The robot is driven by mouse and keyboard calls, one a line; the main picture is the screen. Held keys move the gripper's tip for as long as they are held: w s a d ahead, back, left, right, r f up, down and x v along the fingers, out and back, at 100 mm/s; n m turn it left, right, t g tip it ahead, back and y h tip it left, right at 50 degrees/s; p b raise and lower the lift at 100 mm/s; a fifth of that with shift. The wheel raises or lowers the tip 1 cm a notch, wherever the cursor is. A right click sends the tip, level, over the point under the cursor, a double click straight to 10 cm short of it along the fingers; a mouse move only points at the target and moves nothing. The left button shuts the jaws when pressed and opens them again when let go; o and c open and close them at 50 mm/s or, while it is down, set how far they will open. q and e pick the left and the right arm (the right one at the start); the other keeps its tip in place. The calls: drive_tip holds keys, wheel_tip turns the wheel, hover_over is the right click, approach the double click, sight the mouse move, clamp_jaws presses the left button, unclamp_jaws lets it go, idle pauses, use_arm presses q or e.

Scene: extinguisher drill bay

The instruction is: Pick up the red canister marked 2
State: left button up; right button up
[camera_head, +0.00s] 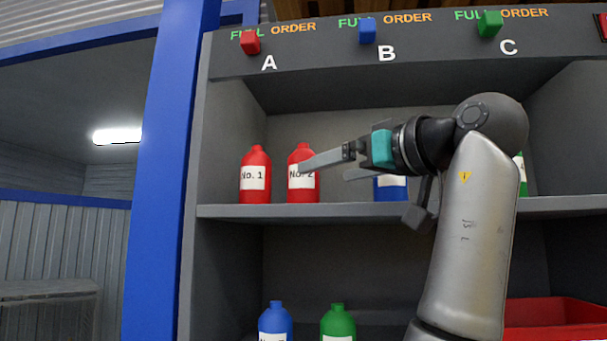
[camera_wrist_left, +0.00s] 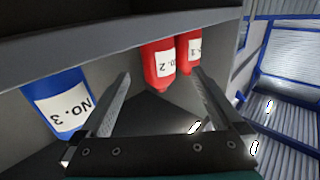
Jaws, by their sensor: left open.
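The red canister marked No. 2 (camera_head: 302,192) stands upright on the upper shelf, with a white label. My left gripper (camera_head: 323,171) is open and empty. In the head view it lies right of the canister, pointing left, and one fingertip overlaps the label's right edge. Contact cannot be told. In the left wrist view, upside down, the red No. 2 canister (camera_wrist_left: 157,66) appears beyond and between the spread fingertips (camera_wrist_left: 161,75). The right gripper is not in view.
Red canister No. 1 (camera_head: 255,176) stands close left of No. 2. A blue canister (camera_head: 391,188) is partly hidden behind my arm; it reads No. 3 in the wrist view (camera_wrist_left: 58,102). The shelf edge (camera_head: 300,211) runs below. Blue (camera_head: 275,320) and green (camera_head: 338,322) canisters stand lower, beside a red tray (camera_head: 555,312).

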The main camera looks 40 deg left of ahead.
sight(313, 176)
use_arm(q)
drive_tip(key=x, duration=0.3)
drive_tip(key=shift+w+a+p, duration=0.1)
drive_tip(key=shift+a+p, duration=0.15)
drive_tip(key=shift+p, duration=0.1)
drive_tip(key=shift+a, duration=0.15)
drive_tip(key=shift+w+a+p, duration=0.15)
drive_tip(key=shift+a+p, duration=0.15)
drive_tip(key=shift+a, duration=0.05)
drive_tip(key=p+x, duration=0.1)
drive_tip(key=x, duration=0.2)
drive_tip(key=shift+w+a+r+p, duration=0.1)
drive_tip(key=shift+w+a+p, duration=0.05)
drive_tip(key=shift+a+p, duration=0.15)
drive_tip(key=shift+w+a, duration=0.1)
drive_tip(key=shift+a, duration=0.25)
drive_tip(key=shift+d, duration=0.1)
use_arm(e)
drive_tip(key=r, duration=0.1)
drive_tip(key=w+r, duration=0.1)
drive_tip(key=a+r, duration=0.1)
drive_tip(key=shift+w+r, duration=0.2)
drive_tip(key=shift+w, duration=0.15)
use_arm(q)
drive_tip(key=shift+c, duration=0.7)
drive_tip(key=c, duration=0.8)
clamp_jaws()
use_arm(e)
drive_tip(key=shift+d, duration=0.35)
